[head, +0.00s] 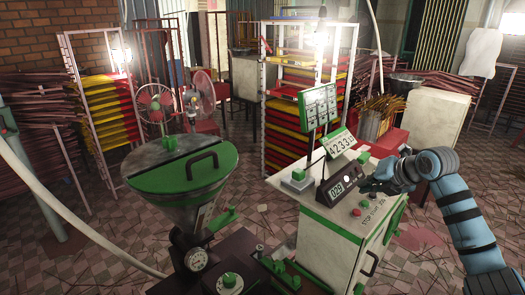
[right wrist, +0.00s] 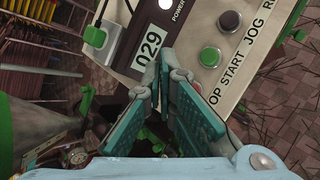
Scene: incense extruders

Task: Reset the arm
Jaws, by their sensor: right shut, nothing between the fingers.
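My right arm comes in from the right in the head view. Its gripper (head: 378,180) is over the right part of the control box's (head: 325,240) top panel. In the right wrist view the gripper (right wrist: 163,65) has its fingertips together, with nothing seen between them, over the panel beside the "029" display (right wrist: 148,45). I cannot tell whether the fingers touch the panel. My left gripper is not in view.
The extruder's hopper with a green lid (head: 180,165) stands left of the control box. A "42333" counter (head: 340,143) and a green-framed panel (head: 318,105) rise behind the display. Racks with red and yellow trays (head: 110,110) and two fans (head: 155,102) stand behind. Sticks litter the tiled floor.

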